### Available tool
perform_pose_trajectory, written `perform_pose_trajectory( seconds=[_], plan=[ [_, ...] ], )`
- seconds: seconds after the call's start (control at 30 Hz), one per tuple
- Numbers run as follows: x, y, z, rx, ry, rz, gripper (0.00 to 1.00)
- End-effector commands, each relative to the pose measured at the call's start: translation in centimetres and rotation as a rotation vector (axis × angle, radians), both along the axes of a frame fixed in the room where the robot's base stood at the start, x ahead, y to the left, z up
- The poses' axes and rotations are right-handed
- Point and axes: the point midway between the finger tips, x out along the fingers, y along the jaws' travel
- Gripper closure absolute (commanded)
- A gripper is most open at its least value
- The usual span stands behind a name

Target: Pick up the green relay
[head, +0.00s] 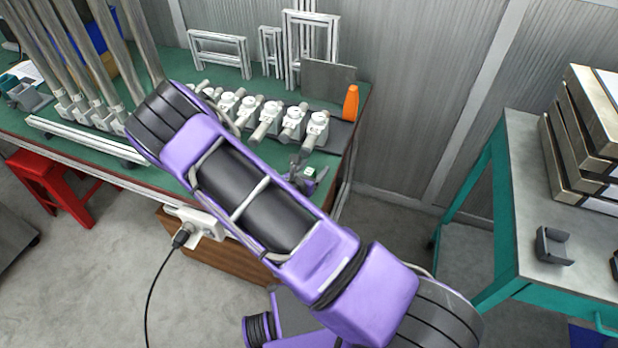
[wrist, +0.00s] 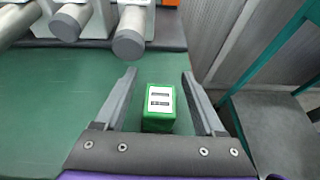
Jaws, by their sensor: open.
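The green relay (wrist: 158,122) is a small green block with a white label bearing dark marks on its top. In the wrist view it sits on the green tabletop (wrist: 60,105), between the two fingers of my gripper (wrist: 158,85). The gripper is open, with a gap on each side of the relay. In the head view the relay (head: 310,171) shows small near the bench's right front corner, beside my gripper (head: 306,168), which is partly hidden by my purple arm.
A row of grey and white cylindrical fittings (head: 270,117) stands behind the relay. An orange bottle (head: 351,103) is at the back right. A teal-framed table (head: 525,215) with stacked cases (head: 585,140) and a dark holder (head: 553,246) stands to the right, across a floor gap.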

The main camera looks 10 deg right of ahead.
Motion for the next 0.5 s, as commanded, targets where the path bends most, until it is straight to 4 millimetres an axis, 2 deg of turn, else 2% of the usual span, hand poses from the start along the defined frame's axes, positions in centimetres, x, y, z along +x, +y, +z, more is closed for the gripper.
perform_pose_trajectory(
  seconds=[0.07, 0.43, 0.5],
  plan=[
    [-0.02, 0.02, 0.01, 0.000, 0.000, 0.000, 0.31],
    [-0.04, 0.04, 0.02, 0.000, 0.000, 0.000, 0.97],
    [-0.04, 0.04, 0.01, 0.000, 0.000, 0.000, 1.00]
  ],
)
